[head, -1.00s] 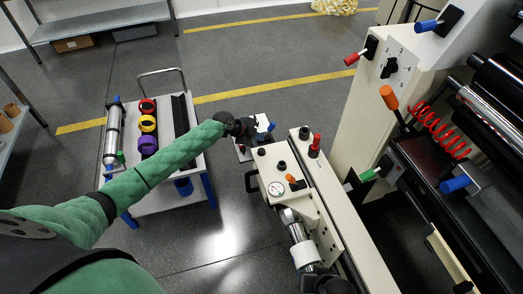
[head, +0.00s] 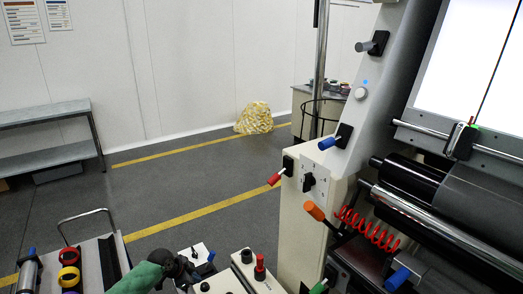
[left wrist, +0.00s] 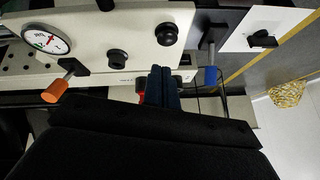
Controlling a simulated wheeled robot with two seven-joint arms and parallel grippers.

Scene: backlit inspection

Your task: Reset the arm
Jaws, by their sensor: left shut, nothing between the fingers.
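My left arm in its green sleeve (head: 140,279) enters at the bottom of the head view. Its dark gripper (head: 188,271) is low in that view, beside a pale machine bed (head: 222,281). In the left wrist view the two dark fingers of the left gripper (left wrist: 161,73) lie together with nothing between them. Beyond them that view shows a pale panel with a round gauge (left wrist: 46,39), black knobs (left wrist: 118,59) and an orange-handled lever (left wrist: 56,90). A red part is partly hidden behind the fingers. My right gripper is not in the head view.
A tall machine (head: 306,225) with levers, rollers and a bright backlit panel (head: 468,75) fills the right. A cart with coloured rings (head: 69,275) stands at lower left. Open grey floor with yellow lines (head: 205,212) lies between, and a shelf (head: 45,155) stands at the wall.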

